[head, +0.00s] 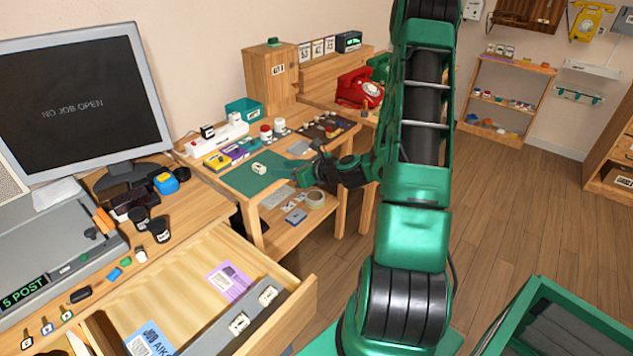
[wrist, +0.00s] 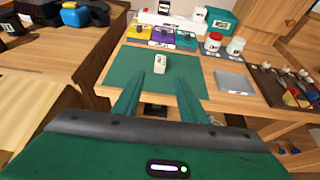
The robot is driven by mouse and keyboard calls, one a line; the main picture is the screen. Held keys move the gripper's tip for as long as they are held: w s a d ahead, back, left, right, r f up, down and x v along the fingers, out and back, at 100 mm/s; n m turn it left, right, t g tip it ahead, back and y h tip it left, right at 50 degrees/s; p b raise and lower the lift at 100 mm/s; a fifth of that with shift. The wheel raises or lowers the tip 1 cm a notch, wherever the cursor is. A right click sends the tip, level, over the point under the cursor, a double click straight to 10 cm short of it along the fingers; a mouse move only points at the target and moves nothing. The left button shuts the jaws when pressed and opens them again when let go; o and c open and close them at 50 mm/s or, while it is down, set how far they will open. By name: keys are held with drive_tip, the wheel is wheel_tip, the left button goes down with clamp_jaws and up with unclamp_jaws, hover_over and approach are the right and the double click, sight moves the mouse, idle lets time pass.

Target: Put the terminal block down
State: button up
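A small cream block, which looks like the terminal block (head: 259,168), lies on the green mat (head: 240,181) on the work table. In the wrist view the block (wrist: 160,64) sits near the middle of the mat (wrist: 122,72), just beyond and between my fingertips. My gripper (wrist: 158,84) is open, with its two green fingers apart and nothing between them. In the head view my gripper (head: 310,162) is to the right of the block, above the table's right part. I see clear mat between the fingers and the block.
Yellow and purple boxes (wrist: 150,33), red and white jars (wrist: 213,42) and a grey pad (wrist: 233,82) stand around the mat. A tape roll (head: 315,198) lies on the lower shelf.

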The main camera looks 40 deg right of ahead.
drive_tip(key=s+a+r+n+g+y, duration=0.1)
drive_tip(key=s+a+n+g, duration=0.2)
drive_tip(key=s+n, duration=0.35)
drive_tip(key=s+a+r+n+g, duration=0.1)
drive_tip(key=s+a+n+g, duration=0.25)
drive_tip(key=n, duration=0.55)
drive_tip(key=s+d+r+n+g+h, duration=0.1)
drive_tip(key=s+r+n+g, duration=0.2)
drive_tip(key=s, duration=1)
drive_tip(key=s+d+r+n+g+h, duration=0.1)
drive_tip(key=s+r+n+g, duration=0.3)
drive_tip(key=s+r+n, duration=0.4)
drive_tip(key=s+r+h, duration=0.1)
drive_tip(key=s, duration=0.4)
drive_tip(key=shift+n, duration=0.35)
